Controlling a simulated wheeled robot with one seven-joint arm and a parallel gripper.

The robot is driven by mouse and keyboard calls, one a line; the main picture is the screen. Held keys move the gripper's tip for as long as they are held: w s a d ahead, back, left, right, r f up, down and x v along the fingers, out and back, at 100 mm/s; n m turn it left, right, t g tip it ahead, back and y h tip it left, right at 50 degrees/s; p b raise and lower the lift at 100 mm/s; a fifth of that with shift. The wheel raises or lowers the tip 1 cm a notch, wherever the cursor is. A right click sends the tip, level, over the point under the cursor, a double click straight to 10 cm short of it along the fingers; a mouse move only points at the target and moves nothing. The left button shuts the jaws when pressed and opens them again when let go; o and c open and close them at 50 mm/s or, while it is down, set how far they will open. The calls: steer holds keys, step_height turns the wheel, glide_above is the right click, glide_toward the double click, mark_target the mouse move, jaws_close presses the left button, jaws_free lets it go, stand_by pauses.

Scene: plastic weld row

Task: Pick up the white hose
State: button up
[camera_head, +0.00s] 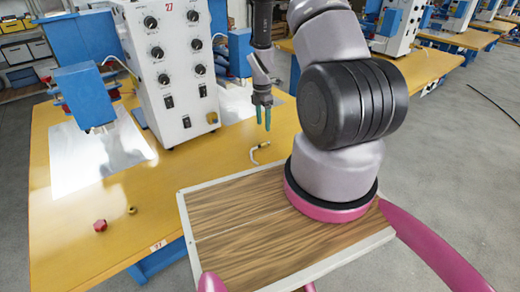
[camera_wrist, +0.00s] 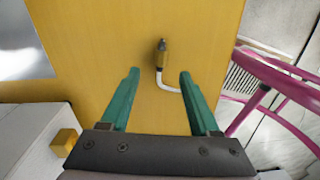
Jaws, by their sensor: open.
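The white hose (camera_head: 254,155) is a short bent piece lying on the yellow table (camera_head: 110,220), near the table's right edge. In the wrist view the white hose (camera_wrist: 166,84) shows a brass-coloured fitting at its upper end and bends right at its lower end. My gripper (camera_head: 264,115) is open and empty, with teal fingers pointing down. It hangs above the hose, apart from it. In the wrist view my gripper (camera_wrist: 157,78) has the hose between its fingers in the picture, and the right finger partly covers the hose's lower bend.
A white control box (camera_head: 172,70) with black knobs stands on the table left of my gripper. A red piece (camera_head: 100,225) and a small brass piece (camera_head: 132,210) lie at the table's front left. A blue press (camera_head: 85,95) stands behind them.

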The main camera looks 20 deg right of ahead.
steer(key=f, duration=0.8)
steer(key=shift+s+a+f, duration=0.15)
steer(key=shift+s+f, duration=0.2)
steer(key=shift+f, duration=0.05)
jaws_close()
